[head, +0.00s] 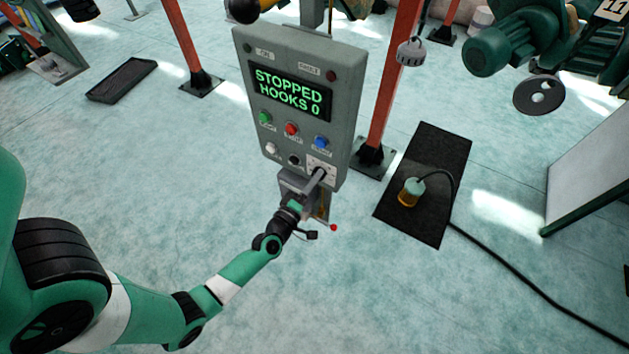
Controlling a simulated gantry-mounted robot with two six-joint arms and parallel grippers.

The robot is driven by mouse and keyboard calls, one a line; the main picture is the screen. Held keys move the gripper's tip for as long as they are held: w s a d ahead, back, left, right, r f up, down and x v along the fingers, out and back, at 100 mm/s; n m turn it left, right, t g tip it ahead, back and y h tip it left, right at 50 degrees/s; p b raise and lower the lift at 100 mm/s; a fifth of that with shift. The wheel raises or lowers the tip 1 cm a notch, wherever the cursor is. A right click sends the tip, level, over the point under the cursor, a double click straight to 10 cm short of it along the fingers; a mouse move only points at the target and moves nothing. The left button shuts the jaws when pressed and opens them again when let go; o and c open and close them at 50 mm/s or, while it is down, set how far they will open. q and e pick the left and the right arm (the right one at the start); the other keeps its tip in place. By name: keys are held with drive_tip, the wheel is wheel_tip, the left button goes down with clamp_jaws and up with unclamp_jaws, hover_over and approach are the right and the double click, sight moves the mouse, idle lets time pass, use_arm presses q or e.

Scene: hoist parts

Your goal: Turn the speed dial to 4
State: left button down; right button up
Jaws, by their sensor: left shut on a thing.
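A grey control panel (342,75) stands upright in the middle of the head view. Its screen (291,94) reads "STOPPED HOOKS 0" in green letters. The speed dial's pale scale plate (328,163) shows at the panel's lower right corner. My left gripper (314,180) reaches up to that plate from below and is shut at the dial. The fingers cover most of the dial, so its pointer and the number it is set to cannot be read. My right gripper is not in view.
Red posts (396,75) stand behind. A black mat (433,150) holds a corded yellow-and-green device (411,190). The floor in front is clear.

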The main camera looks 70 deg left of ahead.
use_arm(q)
drive_tip(key=shift+n, duration=0.6)
drive_tip(key=shift+c, duration=1.7)
unclamp_jaws()
drive_tip(key=shift+s, duration=0.1)
drive_tip(key=v, duration=1.1)
drive_tip(key=shift+s+d+p, duration=0.15)
drive_tip(key=shift+s+p, duration=0.05)
drive_tip(key=shift+p, duration=0.1)
